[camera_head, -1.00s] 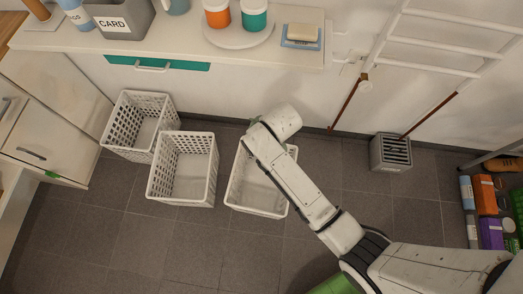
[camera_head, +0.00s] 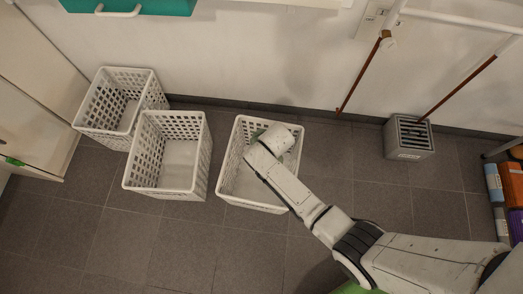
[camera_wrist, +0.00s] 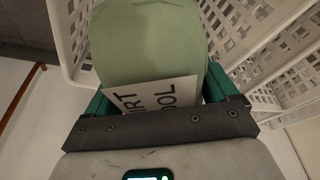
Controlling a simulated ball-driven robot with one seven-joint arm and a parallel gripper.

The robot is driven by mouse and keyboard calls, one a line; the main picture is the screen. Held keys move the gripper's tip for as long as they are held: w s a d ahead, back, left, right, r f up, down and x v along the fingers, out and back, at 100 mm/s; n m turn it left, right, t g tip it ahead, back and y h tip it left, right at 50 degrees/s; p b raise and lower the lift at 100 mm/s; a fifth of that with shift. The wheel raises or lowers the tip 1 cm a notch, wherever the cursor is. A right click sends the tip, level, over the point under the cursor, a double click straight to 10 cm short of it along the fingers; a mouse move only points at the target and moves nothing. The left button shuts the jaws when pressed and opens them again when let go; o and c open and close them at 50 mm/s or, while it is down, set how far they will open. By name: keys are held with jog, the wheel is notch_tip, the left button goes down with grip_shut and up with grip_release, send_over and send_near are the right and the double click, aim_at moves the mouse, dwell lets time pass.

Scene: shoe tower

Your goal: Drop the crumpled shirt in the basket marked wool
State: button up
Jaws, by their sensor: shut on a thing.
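The shirt (camera_wrist: 150,40) is a rounded pale green bundle in the wrist view. A white tag on it shows the part-hidden letters "IRT" and "OOL". My gripper (camera_wrist: 155,92) has its green fingers on either side of the shirt and is shut on it. White lattice basket walls show left and right of the shirt. In the head view three white baskets stand on the floor: left (camera_head: 91,113), middle (camera_head: 140,162) and right (camera_head: 227,165). My arm's end is over the right basket, hiding most of my gripper and the shirt. No basket mark is readable.
A grey slatted box (camera_head: 408,140) stands by the wall to the right. Two brown-red poles lean there. Coloured boxes (camera_head: 511,182) sit at the right edge. A teal drawer (camera_head: 130,7) is above the baskets. The tiled floor in front of the baskets is clear.

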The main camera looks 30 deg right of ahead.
notch_tip(320, 180, down, 6)
jog(key=b, duration=0.5)
jog(key=shift+r, duration=0.1)
jog(key=o, duration=0.9)
jog(key=p+v, duration=0.4)
jog(key=v, duration=0.6)
jog(key=shift+s+r+p, duration=0.15)
jog(key=shift+r+p, duration=0.15)
jog(key=shift+r, duration=0.05)
